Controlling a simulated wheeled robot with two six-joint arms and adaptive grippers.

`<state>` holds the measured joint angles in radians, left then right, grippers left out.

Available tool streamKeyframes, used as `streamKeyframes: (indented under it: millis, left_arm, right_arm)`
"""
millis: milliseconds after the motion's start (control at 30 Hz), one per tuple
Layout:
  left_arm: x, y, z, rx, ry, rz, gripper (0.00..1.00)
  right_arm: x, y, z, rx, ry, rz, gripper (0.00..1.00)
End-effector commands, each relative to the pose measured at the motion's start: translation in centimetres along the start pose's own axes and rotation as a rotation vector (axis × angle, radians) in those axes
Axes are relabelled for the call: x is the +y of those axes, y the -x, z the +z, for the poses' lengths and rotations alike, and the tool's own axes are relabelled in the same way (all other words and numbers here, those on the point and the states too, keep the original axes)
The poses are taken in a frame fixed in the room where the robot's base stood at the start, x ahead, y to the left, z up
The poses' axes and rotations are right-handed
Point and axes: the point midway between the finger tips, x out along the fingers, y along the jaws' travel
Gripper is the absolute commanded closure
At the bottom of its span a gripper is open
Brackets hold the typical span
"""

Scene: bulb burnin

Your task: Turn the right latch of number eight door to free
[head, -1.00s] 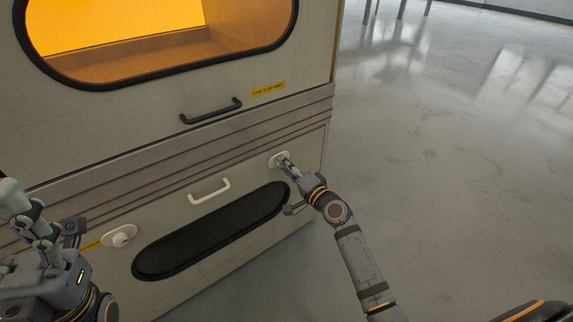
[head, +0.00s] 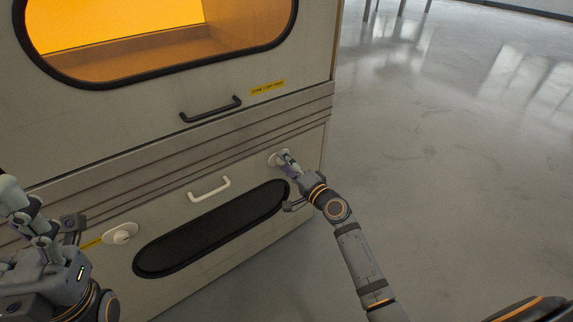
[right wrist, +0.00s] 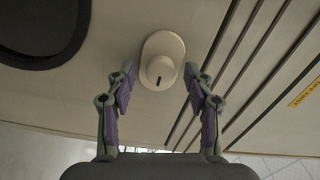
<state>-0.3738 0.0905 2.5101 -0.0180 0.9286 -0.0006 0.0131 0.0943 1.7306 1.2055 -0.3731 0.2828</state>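The right latch (head: 273,157) is a white knob on an oval plate at the right end of the lower door (head: 165,213). In the right wrist view the latch knob (right wrist: 161,68) has a short dark mark on its face. My right gripper (head: 287,163) is at this latch. In the right wrist view its fingers (right wrist: 159,76) are spread, one on each side of the knob, with gaps showing. The left latch (head: 120,233) is a similar white knob at the door's left end. My left gripper (head: 45,222) is at the lower left with its fingers apart, seemingly empty.
The lower door has a white handle (head: 209,190) and a dark oval window (head: 212,230). Above are ridged trim, a black handle (head: 211,111), a yellow label (head: 267,88) and an orange-lit window (head: 120,30). The floor (head: 440,150) to the right is open.

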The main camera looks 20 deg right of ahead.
Motion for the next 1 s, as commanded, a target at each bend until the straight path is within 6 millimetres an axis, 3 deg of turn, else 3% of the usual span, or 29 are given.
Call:
streamKeyframes:
  millis: [267,367,700,833,1000]
  left_arm:
    - [0.0,0.0,0.1,-0.001,0.0,0.002,0.47]
    - [0.0,0.0,0.0,-0.001,0.001,0.003,0.47]
    - [0.0,0.0,0.0,0.001,0.001,0.003,0.47]
    - [0.1,0.0,0.0,0.001,0.001,0.003,0.47]
    - [0.1,0.0,0.0,0.001,0.001,0.003,0.47]
  right_arm:
    - [0.0,0.4,0.0,0.0,0.002,0.0,0.47]
    - [0.1,1.8,0.0,0.0,0.004,0.002,0.47]
    - [0.1,9.8,0.1,-0.005,0.004,0.005,0.47]
    - [0.1,11.4,0.0,-0.003,0.004,0.002,0.47]
    - [0.0,12.1,0.0,0.0,0.001,0.001,0.47]
